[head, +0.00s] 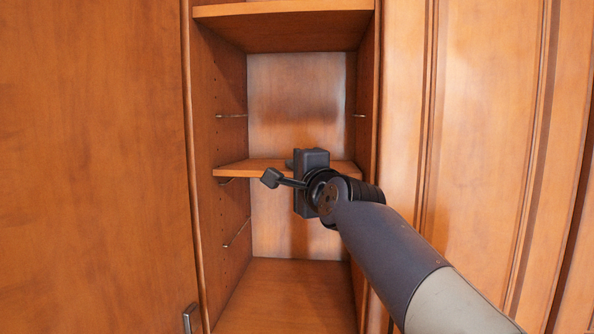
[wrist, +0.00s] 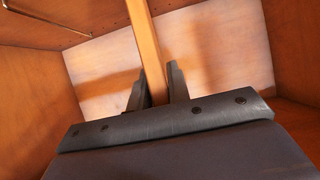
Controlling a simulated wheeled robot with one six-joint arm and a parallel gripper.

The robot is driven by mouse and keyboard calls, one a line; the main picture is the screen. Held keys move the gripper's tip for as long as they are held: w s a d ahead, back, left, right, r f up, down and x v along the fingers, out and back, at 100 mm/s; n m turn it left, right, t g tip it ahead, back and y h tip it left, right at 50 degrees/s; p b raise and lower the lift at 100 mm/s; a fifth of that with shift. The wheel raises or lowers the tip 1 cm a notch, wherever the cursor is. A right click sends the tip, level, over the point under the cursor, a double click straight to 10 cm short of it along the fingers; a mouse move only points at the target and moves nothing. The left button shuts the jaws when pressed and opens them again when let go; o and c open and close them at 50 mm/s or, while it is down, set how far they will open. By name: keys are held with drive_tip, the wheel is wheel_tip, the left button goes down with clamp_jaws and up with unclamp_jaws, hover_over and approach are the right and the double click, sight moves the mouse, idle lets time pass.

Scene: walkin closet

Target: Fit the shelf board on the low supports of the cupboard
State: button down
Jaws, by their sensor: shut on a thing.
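The brown wooden shelf board (head: 236,169) is inside the open cupboard (head: 281,7), at mid height and roughly level. My gripper (head: 302,165) is shut on its front edge. In the wrist view the board (wrist: 147,45) stands edge-on between the two fingers (wrist: 154,90). A low support (head: 237,233), a thin metal rod, shows on the left wall well below the board. A short piece of another support (head: 228,181) shows just under the board's left end; I cannot tell if they touch. Any low support on the right is hidden by my arm.
Upper supports show on the left wall (head: 231,116) and right wall (head: 358,116), above the board. A fixed shelf (head: 285,8) closes off the top. The cupboard floor (head: 285,290) is bare. A closed door panel with a handle (head: 188,318) stands at left.

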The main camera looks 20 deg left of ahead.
drive_tip(key=shift+w+a+f, duration=0.1)
drive_tip(key=shift+w, duration=0.35)
drive_tip(key=shift+s, duration=0.15)
drive_tip(key=shift+s+a+f, duration=0.15)
drive_tip(key=shift+s+a, duration=0.05)
drive_tip(key=shift+s+f+p, duration=0.3)
drive_tip(key=shift+f+p, duration=0.3)
drive_tip(key=shift+f, duration=0.1)
